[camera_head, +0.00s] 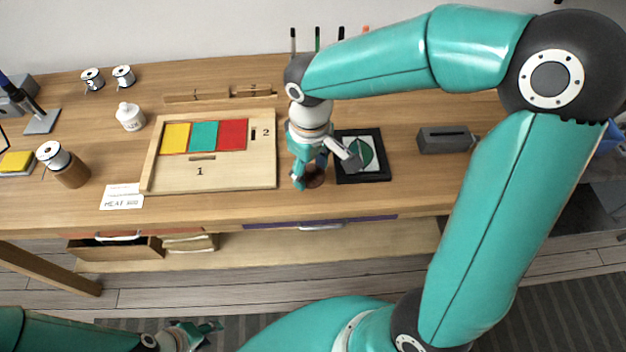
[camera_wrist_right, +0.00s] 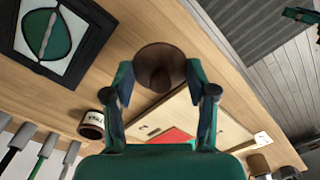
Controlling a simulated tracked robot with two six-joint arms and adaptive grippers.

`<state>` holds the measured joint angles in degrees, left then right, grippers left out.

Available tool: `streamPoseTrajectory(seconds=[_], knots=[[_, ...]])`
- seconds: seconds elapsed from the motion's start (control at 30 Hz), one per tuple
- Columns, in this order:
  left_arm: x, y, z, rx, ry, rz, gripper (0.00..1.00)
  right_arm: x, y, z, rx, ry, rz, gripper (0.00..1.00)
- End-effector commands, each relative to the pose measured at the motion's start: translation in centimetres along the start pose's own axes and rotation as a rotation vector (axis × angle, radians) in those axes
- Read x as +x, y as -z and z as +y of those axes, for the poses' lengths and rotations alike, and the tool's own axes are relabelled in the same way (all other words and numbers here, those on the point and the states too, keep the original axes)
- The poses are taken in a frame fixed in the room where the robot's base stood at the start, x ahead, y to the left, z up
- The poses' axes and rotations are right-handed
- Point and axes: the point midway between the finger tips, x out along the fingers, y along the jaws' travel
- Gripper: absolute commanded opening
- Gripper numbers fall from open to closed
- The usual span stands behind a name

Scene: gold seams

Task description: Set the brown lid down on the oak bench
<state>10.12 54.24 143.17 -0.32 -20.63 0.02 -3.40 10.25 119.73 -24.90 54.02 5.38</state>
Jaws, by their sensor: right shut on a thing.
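The brown lid (camera_wrist_right: 160,68) is a dark round disc with a knob. In the right wrist view it sits between the two fingers of my right gripper (camera_wrist_right: 160,82), which is shut on it. In the head view the lid (camera_head: 315,181) shows partly under my right gripper (camera_head: 310,170), over the oak bench (camera_head: 240,205) near its front edge. I cannot tell whether the lid touches the wood. My left gripper (camera_head: 207,331) is low in front of the bench, away from the lid; its finger opening is unclear.
A wooden tray (camera_head: 210,178) with yellow, teal and red tiles lies left of the lid. A black-framed leaf picture (camera_head: 377,155) is close on its right. A labelled pot (camera_wrist_right: 92,124) shows in the wrist view. A grey block (camera_head: 445,140) stands farther right.

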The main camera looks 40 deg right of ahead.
Motion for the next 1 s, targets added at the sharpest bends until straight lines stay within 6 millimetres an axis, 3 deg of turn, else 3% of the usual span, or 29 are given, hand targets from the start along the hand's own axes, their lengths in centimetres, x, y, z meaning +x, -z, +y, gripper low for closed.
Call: streamPoseTrajectory(seconds=[0.43, 0.87, 0.9, 1.0], knots=[[0.3, 0.0, -0.1, 0.0, 0.0, 0.0, 0.4, 4.8, 0.0, 0.0, -0.001, 0.0, -0.003, 0.33], [0.7, 0.0, -0.2, 0.0, 0.0, 0.0, 0.4, 5.6, 0.1, 0.0, -0.001, 0.0, 0.001, 0.33], [0.5, 0.0, -0.2, 0.0, 0.0, 0.0, 0.4, 5.4, 0.1, 0.0, -0.001, 0.0, 0.001, 0.63], [0.5, 0.0, -0.2, 0.0, 0.0, 0.0, 0.4, 5.3, 0.1, 0.0, -0.002, 0.0, 0.001, 0.8]])
